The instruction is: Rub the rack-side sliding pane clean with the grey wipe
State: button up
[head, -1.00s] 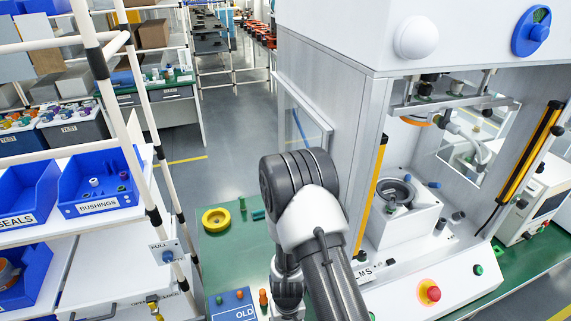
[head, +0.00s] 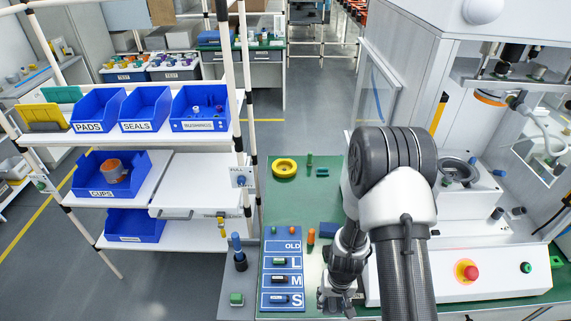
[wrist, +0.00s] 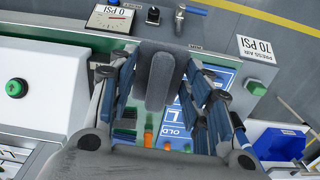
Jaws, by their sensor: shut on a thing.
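The sliding pane (head: 378,92) on the rack-facing side of the press is a clear panel in a light frame with a blue strip on it. My gripper (head: 340,298) points down over the front of the green bench, low and well in front of the pane. In the wrist view my gripper (wrist: 165,110) is shut on the grey wipe (wrist: 161,80), a thick dark-grey pad between the blue-grey fingers. The wipe cannot be made out in the head view. The pane does not show in the wrist view.
The blue OLD/L/M/S board (head: 282,268) lies beside my gripper, with small pegs nearby. A yellow ring (head: 284,167) sits further back on the bench. The rack (head: 150,200) with blue bins stands left. The press (head: 470,250) with its red button is right.

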jog(key=shift+w+d+r, duration=0.1)
jog(key=shift+w+r, duration=0.2)
jog(key=shift+w, duration=0.2)
jog(key=shift+w+r, duration=0.25)
jog(key=shift+w, duration=0.25)
jog(key=w+r, duration=0.2)
jog(key=r, duration=0.8)
jog(key=w+r, duration=0.2)
jog(key=r, duration=0.9)
notch_tip(320, 180, down, 15)
jog(key=b, duration=1.4)
jog(key=shift+n, duration=0.3)
